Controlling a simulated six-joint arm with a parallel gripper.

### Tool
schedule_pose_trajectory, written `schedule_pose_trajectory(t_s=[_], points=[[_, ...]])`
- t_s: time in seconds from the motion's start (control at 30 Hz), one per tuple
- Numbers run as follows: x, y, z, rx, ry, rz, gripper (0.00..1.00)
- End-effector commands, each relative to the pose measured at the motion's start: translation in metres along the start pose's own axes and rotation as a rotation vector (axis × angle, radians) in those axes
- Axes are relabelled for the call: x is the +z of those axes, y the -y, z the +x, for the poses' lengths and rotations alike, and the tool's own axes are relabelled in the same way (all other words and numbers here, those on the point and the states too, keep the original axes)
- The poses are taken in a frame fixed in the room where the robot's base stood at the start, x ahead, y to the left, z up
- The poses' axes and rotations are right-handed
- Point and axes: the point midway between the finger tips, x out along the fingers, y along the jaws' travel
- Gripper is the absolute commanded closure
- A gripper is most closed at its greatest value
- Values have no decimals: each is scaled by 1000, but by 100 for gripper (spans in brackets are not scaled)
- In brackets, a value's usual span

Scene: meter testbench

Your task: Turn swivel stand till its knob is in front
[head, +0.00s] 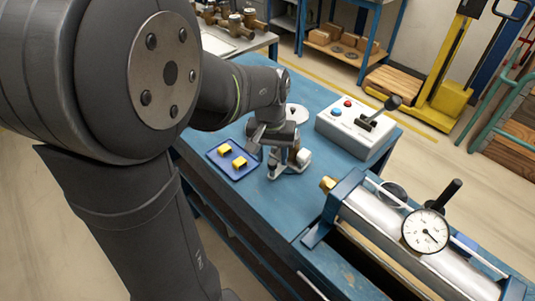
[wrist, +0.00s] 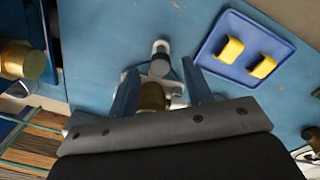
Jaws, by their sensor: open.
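The swivel stand (head: 303,158) is a small pale metal piece on the blue bench, with a brown-brass upright part. In the wrist view the stand (wrist: 160,67) shows a grey round-ended knob (wrist: 160,46) pointing up the picture, away from my palm. In the head view a small dark-topped knob (head: 272,167) sits at its near left side. My gripper (head: 276,151) is open and low over the stand. In the wrist view my gripper's fingers (wrist: 160,78) stand on either side of the brass part (wrist: 151,97). Whether they touch it I cannot tell. My palm hides the stand's lower part.
A blue tray (head: 246,171) with two yellow blocks lies left of the stand. A white control box (head: 352,130) with buttons and a lever stands to the right. A pale disc (head: 297,114) is behind my gripper. A cylinder rig with a dial gauge (head: 425,231) fills the near right.

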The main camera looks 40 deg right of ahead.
Motion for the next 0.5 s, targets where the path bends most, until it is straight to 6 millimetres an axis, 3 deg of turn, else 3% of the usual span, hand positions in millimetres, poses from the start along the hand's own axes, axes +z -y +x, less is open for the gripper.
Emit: schedule_pose_trajectory(t_s=[0.2, 0.47, 0.5], points=[[0, 0, 15, 0, 0, 1, 54], [0, 0, 16, 0, -1, 0, 54], [0, 0, 16, 0, -1, 0, 60]])
